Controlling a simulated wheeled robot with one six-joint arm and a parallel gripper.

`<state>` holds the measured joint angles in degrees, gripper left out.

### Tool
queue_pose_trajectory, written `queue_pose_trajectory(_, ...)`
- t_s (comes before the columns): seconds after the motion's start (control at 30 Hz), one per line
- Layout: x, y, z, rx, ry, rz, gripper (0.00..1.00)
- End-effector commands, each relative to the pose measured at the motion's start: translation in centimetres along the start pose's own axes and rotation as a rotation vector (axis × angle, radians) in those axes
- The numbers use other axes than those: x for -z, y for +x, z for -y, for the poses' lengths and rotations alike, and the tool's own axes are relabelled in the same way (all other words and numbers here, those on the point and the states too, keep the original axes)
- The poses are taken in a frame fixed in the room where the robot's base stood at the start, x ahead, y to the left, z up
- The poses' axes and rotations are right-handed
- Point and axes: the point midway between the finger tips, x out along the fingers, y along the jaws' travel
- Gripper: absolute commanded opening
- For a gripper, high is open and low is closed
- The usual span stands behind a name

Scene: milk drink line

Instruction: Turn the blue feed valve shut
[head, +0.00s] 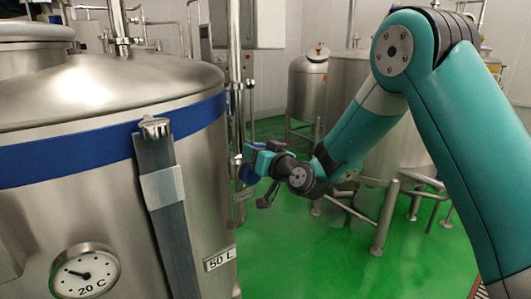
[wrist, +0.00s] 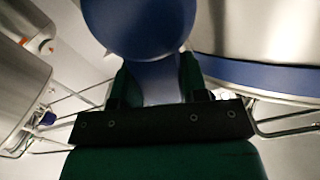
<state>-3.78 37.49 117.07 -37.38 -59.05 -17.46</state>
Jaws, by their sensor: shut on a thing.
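The blue feed valve (head: 247,174) shows as a small blue part beside the right side of the large steel tank, mostly hidden by my gripper. In the wrist view its round blue face (wrist: 138,25) fills the top middle, and a blue-grey part runs down from it between my fingers. My gripper (head: 254,160) reaches it from the right in the head view. In the wrist view my gripper (wrist: 156,80) has a dark green finger on each side of the valve part and is shut on it. The valve's turn angle cannot be told.
The large steel tank (head: 90,90) with a blue band, a dial and a "50 L" label fills the left. Vertical pipes (head: 236,70) stand close behind my gripper. Smaller tanks (head: 308,85) stand behind my arm. Green floor (head: 290,255) is open in front.

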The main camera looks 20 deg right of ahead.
Motion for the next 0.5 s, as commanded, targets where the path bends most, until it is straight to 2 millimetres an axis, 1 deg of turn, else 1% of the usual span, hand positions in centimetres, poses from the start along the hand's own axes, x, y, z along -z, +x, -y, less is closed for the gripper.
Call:
queue_pose_trajectory(0.17,-0.5,0.3,-0.4,0.009,0.164,0.0,0.0)
queue_pose_trajectory(0.5,-1.1,0.3,-2.2,0.008,0.488,0.002,0.0)
